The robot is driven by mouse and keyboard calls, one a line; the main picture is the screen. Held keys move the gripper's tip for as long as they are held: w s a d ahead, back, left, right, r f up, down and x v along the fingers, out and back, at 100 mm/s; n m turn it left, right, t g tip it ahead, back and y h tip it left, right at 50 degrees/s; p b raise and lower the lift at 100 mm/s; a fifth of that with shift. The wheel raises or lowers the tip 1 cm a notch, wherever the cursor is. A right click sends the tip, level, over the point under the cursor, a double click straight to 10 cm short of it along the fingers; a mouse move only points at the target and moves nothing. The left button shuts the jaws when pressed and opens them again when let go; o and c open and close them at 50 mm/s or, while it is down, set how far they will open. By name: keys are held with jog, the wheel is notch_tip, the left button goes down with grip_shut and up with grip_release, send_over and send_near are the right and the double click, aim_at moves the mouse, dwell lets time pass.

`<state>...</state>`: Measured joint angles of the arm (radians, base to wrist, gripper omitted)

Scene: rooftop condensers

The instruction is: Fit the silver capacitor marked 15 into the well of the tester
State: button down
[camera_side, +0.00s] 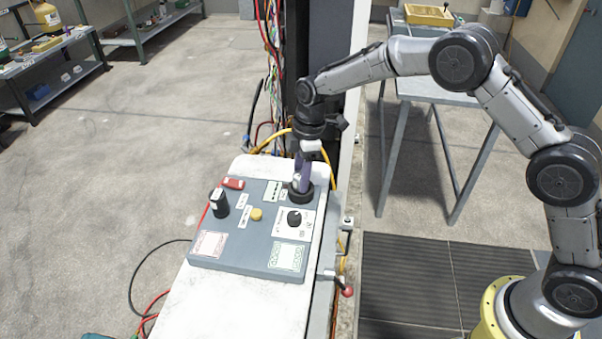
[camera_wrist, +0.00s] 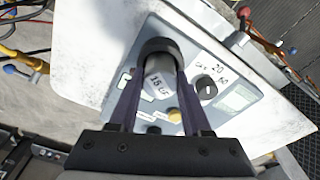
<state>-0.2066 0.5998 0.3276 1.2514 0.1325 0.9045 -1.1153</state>
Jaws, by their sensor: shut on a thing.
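My gripper (camera_side: 303,184) points down over the tester (camera_side: 232,225), at its far right corner. Its purple fingers are shut on the silver capacitor (camera_wrist: 160,84), whose "15 µF" marking shows between them in the wrist view. The capacitor's far end meets the black collar of the well (camera_side: 301,196), which also shows in the wrist view (camera_wrist: 158,46). The capacitor seems in line with the well, and its lower end is hidden by the collar. I cannot tell how deep it sits.
On the tester are a black dial (camera_side: 294,218), a yellow button (camera_side: 256,214), a dark upright cylinder (camera_side: 219,203) and a red piece (camera_side: 233,183). A white bench (camera_side: 215,302) lies below it. A dark post (camera_side: 325,70) and loose wires stand behind my gripper.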

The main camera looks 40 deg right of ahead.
jog(key=shift+f, duration=0.25)
jog(key=shift+c, duration=1.4)
grip_release()
jog(key=shift+r, duration=0.1)
notch_tip(320, 180, up, 14)
jog(key=d, duration=0.1)
jog(key=shift+s+d+f, duration=0.25)
jog(key=shift+s+d, duration=0.05)
jog(key=shift+d, duration=0.1)
